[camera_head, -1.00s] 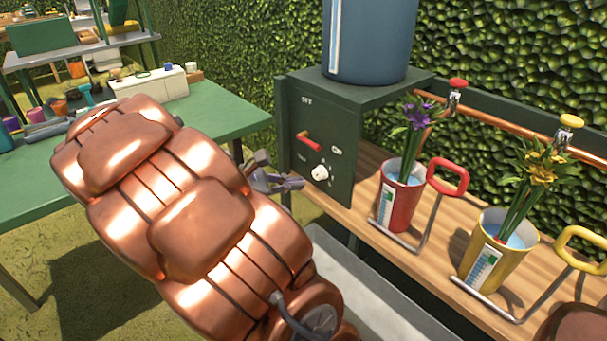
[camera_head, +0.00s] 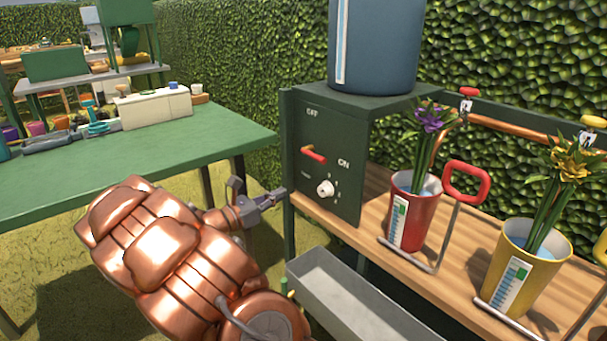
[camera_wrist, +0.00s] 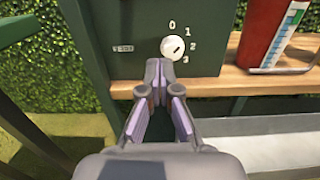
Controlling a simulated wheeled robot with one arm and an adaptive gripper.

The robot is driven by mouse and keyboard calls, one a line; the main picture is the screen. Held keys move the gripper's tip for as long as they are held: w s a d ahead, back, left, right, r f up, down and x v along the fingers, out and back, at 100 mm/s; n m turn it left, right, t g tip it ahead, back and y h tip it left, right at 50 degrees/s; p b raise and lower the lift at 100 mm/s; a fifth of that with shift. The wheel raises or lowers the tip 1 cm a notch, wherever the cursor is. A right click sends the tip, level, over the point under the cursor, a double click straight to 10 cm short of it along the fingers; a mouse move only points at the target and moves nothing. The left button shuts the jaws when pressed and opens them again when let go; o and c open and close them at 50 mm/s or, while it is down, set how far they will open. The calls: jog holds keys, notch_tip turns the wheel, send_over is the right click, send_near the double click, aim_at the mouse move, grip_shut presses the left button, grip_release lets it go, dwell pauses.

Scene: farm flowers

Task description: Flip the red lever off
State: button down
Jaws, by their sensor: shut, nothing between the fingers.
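A red lever (camera_head: 313,154) sticks out from the dark green control panel (camera_head: 328,202), between the "OFF" label above and the "ON" label to its lower right. It tilts slightly down to the right. My gripper (camera_head: 270,198) is shut and empty, left of the panel and lower than the lever, apart from it. In the wrist view my gripper (camera_wrist: 160,75) points at the panel's lower part, just under a white dial (camera_wrist: 173,48) with numbers. The lever is outside the wrist view.
A blue tank (camera_head: 376,45) stands on the panel's box. A red pot (camera_head: 419,225) and a yellow pot (camera_head: 540,275) with flowers stand on the wooden shelf (camera_head: 455,270) to the right. A grey trough (camera_head: 345,305) lies below, and a green table (camera_head: 200,143) stands at left.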

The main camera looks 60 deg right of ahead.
aim_at(316, 155)
jog(key=s+d+r+b, duration=0.3)
jog(key=d+r, duration=0.1)
jog(key=d, duration=0.6)
jog(key=shift+d+r+b, duration=0.15)
jog(key=shift+r+b, duration=0.05)
jog(key=shift+b, duration=0.1)
jog(key=shift+r+n+p, duration=0.25)
jog(key=shift+n+p, duration=0.05)
jog(key=shift+p, duration=0.5)
jog(key=shift+p, duration=0.35)
